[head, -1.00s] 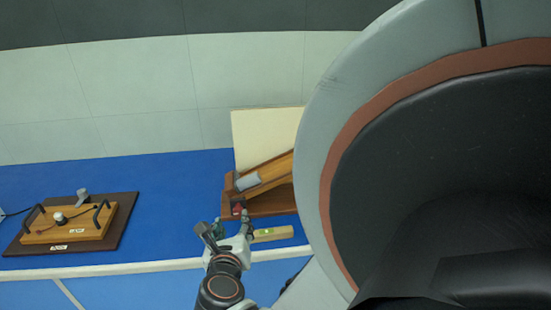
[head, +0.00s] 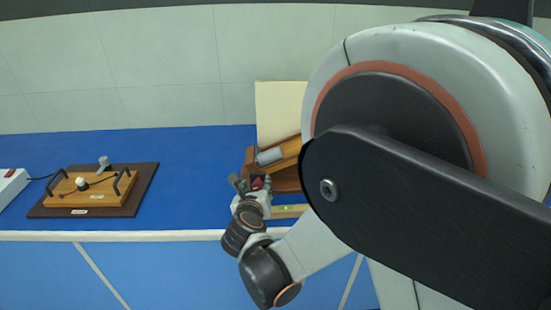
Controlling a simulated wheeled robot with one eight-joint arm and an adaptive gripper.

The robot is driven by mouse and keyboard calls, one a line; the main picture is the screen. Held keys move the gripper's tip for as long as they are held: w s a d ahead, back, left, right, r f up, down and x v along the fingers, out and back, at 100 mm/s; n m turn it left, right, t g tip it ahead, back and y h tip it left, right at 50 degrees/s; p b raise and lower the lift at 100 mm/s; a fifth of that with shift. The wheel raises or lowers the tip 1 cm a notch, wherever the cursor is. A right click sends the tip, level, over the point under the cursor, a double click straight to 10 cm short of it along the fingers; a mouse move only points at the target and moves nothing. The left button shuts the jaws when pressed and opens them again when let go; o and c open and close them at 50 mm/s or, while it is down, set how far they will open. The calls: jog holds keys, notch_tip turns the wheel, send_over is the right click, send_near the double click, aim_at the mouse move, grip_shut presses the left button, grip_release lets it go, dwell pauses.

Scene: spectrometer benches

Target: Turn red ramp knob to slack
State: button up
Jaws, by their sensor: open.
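The wooden ramp (head: 287,149) stands on its brown base at the back of the blue bench, with a grey cylinder (head: 270,156) on its lower end. The red knob (head: 258,183) shows at the front of the ramp's low end, partly hidden by my gripper. My gripper (head: 252,183) is open and right at the knob, its fingers close around or beside it; I cannot tell if they touch it. My arm hides the right part of the ramp.
A wooden block with black handles (head: 92,190) sits on a dark board (head: 145,183) at left, beside a white box (head: 11,184). A level-like bar (head: 289,211) lies in front of the ramp. A cream panel (head: 280,105) stands behind. Blue bench between board and ramp is clear.

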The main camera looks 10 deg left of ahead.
jog(key=shift+w+a+f, duration=0.1)
jog(key=shift+w+f, duration=0.05)
jog(key=shift+w, duration=0.3)
jog(key=c, duration=1)
jog(key=shift+n+h+b, duration=0.3)
jog(key=shift+n+b, duration=0.1)
jog(key=shift+n, duration=0.1)
jog(key=shift+c, duration=0.2)
jog(key=o, duration=1)
jog(key=shift+o, duration=0.2)
jog(key=shift+s, duration=0.15)
jog(key=v, duration=0.7)
jog(key=shift+s, duration=0.2)
